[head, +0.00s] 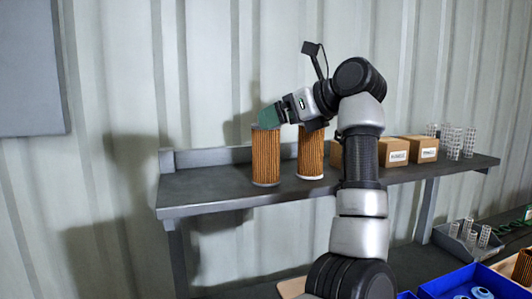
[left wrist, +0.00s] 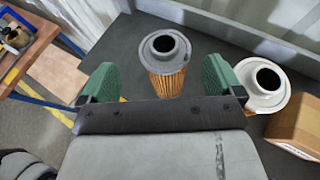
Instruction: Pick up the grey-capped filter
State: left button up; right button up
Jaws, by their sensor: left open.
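The grey-capped filter (head: 265,160) stands upright on the shelf, an orange pleated cylinder with a grey end ring. In the left wrist view its grey cap (left wrist: 180,60) with a dark central hole shows just ahead of the gap between the fingers. A white-capped filter (head: 311,155) stands to its right; its white cap (left wrist: 281,98) is outside the right finger in the wrist view. My left gripper (head: 269,117), with green fingertips, is open and empty at the top of the grey-capped filter, hiding its cap in the head view. My right gripper is not in view.
The dark shelf (head: 205,190) has free room left of the filters. Cardboard boxes (head: 394,152) and clear mesh cylinders (head: 454,142) stand to the right. A corrugated wall (head: 215,70) is close behind. Blue bins (head: 460,281) lie below at the lower right.

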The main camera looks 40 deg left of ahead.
pick_arm(q)
jog(key=x, duration=0.1)
jog(key=p+x, duration=0.1)
jog(key=x, duration=0.3)
jog(key=shift+w+a+r, duration=0.15)
jog(key=shift+w+a, duration=0.05)
jog(key=shift+w, duration=0.05)
jog(key=shift+a, duration=0.25)
jog(key=shift+d, duration=0.15)
jog(key=shift+c, duration=0.8)
jog(key=c, duration=1)
jog(key=shift+c, duration=0.3)
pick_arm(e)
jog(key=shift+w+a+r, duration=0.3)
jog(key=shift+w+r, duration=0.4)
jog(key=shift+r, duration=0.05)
